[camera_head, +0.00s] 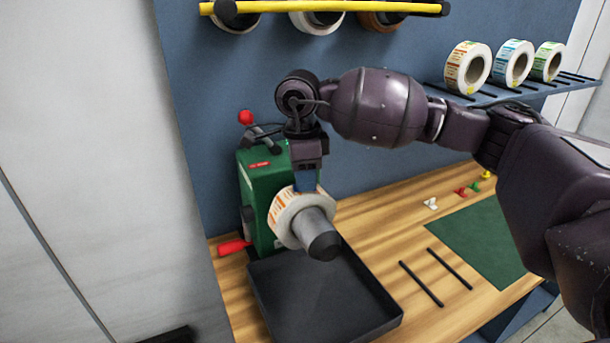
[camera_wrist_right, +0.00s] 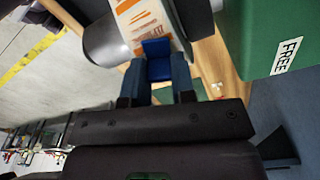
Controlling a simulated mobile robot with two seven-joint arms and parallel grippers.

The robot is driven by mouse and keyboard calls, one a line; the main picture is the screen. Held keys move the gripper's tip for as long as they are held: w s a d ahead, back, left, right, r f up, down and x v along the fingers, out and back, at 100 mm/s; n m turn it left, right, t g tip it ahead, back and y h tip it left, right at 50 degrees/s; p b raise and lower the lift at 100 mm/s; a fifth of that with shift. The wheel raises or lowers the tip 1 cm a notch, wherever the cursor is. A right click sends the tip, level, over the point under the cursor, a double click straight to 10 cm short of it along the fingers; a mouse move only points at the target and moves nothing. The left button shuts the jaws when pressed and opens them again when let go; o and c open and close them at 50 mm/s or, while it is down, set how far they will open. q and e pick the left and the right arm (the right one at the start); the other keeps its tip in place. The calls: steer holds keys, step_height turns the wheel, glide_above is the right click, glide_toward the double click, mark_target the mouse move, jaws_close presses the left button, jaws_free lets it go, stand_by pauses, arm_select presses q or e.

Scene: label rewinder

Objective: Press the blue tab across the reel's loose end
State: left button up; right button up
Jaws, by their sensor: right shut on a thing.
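The label reel (camera_head: 286,215) sits on the grey spindle (camera_head: 318,235) of the green rewinder (camera_head: 262,180), its printed labels facing up. My right gripper (camera_head: 305,184) points down at the top of the reel. In the right wrist view, my right gripper (camera_wrist_right: 159,84) is shut on the blue tab (camera_wrist_right: 157,62), whose far edge lies at or just over the reel's printed labels (camera_wrist_right: 145,22). I cannot tell if the tab touches the reel. The loose end is not clearly visible. My left gripper is not in view.
A black tray (camera_head: 268,297) lies below the reel. A red handle (camera_head: 235,247) and a red-knobbed lever (camera_head: 246,117) are on the rewinder. Black rods (camera_head: 421,284), a green mat (camera_head: 475,243) and small pegs (camera_head: 431,203) lie to the right. Reels (camera_head: 467,68) stand on the shelf.

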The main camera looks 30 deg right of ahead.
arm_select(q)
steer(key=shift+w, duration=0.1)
arm_select(e)
steer(key=shift+f, duration=0.15)
steer(key=o, duration=1)
steer(key=shift+c, duration=0.2)
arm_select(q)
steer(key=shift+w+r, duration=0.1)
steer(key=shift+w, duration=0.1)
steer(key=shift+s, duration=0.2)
arm_select(e)
step_height(320, 180, up, 11)
steer(key=shift+w+a, duration=0.2)
steer(key=shift+a, duration=0.1)
steer(key=shift+f, duration=0.1)
